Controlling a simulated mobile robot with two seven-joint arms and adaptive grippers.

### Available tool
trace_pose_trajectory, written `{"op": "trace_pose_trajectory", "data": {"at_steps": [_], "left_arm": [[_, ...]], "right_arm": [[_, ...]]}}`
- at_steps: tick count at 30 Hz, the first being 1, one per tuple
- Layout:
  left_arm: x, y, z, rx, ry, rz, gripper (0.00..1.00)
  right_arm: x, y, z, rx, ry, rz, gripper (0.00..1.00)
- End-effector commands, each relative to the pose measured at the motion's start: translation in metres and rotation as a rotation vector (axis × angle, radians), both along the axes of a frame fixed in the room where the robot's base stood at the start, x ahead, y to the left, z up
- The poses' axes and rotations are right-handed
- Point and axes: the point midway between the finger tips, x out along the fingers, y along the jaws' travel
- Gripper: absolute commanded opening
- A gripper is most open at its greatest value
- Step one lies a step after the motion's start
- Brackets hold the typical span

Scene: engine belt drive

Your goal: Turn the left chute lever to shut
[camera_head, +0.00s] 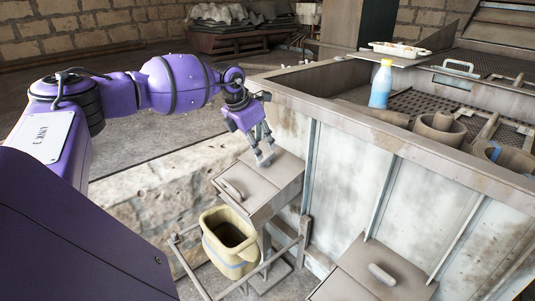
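The left chute (262,188) is a grey sloping metal box on the side of the large metal bin. A short pale piece (265,159), which looks like its lever, stands near the top of the chute lid. A curved handle (231,189) lies lower on the left of the lid. My purple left gripper (264,146) points down at the pale piece, with its fingertips right at it. The fingers look a little apart, but I cannot tell whether they grip it. My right gripper is not in view.
A yellowish bucket (229,241) hangs in a metal frame below the left chute. A second chute (360,282) with a pale handle (382,274) is at the lower right. The bin's rim (400,147) runs behind. A blue bottle (381,85), pots (439,130) and a white tray (399,50) stand beyond.

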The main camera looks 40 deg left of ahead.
Motion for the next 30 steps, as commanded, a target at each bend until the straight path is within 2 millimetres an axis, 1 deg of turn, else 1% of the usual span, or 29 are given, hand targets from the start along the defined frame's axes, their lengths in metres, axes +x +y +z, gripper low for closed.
{"op": "trace_pose_trajectory", "data": {"at_steps": [1,3,6,9,13,20,21,23,28,29,30], "left_arm": [[0.004,-0.002,-0.009,-0.004,0.0,-0.001,0.34],[0.009,-0.002,-0.019,-0.003,-0.002,0.0,0.34],[0.014,-0.003,-0.033,-0.004,-0.002,-0.001,0.34],[0.018,-0.002,-0.043,-0.002,-0.001,0.0,0.34],[0.021,-0.003,-0.05,-0.002,-0.001,0.0,0.34],[0.021,-0.002,-0.051,-0.001,-0.001,0.0,0.34],[0.021,-0.002,-0.051,-0.001,-0.001,0.0,0.33],[0.021,-0.002,-0.051,-0.001,-0.001,0.0,0.25],[0.021,-0.002,-0.051,-0.001,-0.001,0.0,0.03],[0.021,-0.002,-0.051,-0.001,-0.001,0.0,0.0],[0.021,-0.002,-0.051,-0.001,-0.001,0.0,0.0]], "right_arm": [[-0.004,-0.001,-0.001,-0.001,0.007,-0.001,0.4],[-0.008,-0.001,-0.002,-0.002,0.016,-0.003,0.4],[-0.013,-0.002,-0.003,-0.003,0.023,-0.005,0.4],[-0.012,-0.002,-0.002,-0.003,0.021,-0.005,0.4],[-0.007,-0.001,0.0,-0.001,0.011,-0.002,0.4],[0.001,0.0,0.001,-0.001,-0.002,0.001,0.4],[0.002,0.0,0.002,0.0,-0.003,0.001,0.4],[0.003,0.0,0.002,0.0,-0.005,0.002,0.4],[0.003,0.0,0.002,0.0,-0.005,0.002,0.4],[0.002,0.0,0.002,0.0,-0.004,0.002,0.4],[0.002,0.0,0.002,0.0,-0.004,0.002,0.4]]}}
